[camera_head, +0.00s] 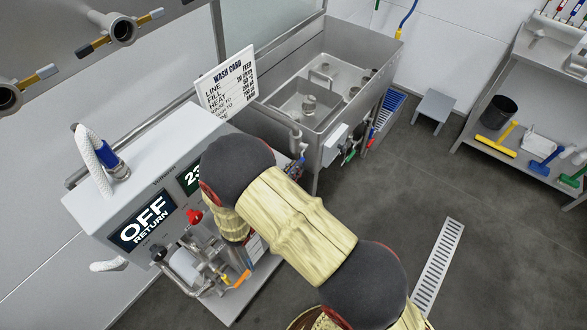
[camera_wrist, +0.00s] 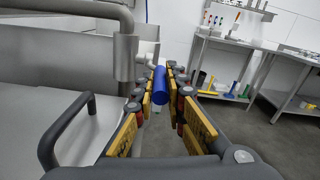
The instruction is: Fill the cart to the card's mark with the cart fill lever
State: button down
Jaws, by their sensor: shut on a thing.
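My gripper (camera_wrist: 163,80) is shut on a blue cylindrical lever grip (camera_wrist: 160,92) in the wrist view, with its yellow-padded fingers on both sides. In the head view my arm hides the fingers and most of the lever. The wash card (camera_head: 228,80) is white with printed lines for line, fill, heat and more; its fill line seems to read 20, but the print is small. The grey cart (camera_head: 130,185) has a display (camera_head: 144,220) reading "OFF RETURN". A second, green-lit display (camera_head: 189,177) begins with "23"; the rest is behind my arm.
A steel sink unit (camera_head: 350,45) stands behind the card. A red knob (camera_head: 194,216) and a hose (camera_head: 92,160) are on the cart. Shelves with brushes and a black bucket (camera_head: 498,112) stand at the right.

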jog(key=r+p, duration=0.1)
jog(key=p, duration=0.1)
jog(key=shift+r+g+y+p, duration=0.2)
jog(key=shift+g+y+p, duration=0.1)
jog(key=shift+g+p, duration=0.1)
jog(key=r+g+p, duration=0.1)
jog(key=p, duration=0.2)
jog(key=shift+d+r+y, duration=0.1)
jog(key=shift+r+y, duration=0.05)
jog(key=shift+y, duration=0.25)
jog(key=p, duration=0.2)
jog(key=r+g+y+p, duration=0.1)
jog(key=p, duration=0.1)
jog(key=shift+w+d+r+g, duration=0.2)
jog(key=shift+w+r+g, duration=0.1)
jog(key=shift+w+r+g+y+p, duration=0.1)
jog(key=shift+g+y+p, duration=0.3)
jog(key=shift+p, duration=0.4)
jog(key=c, duration=1.8)
grip_release()
jog(key=shift+d, duration=0.1)
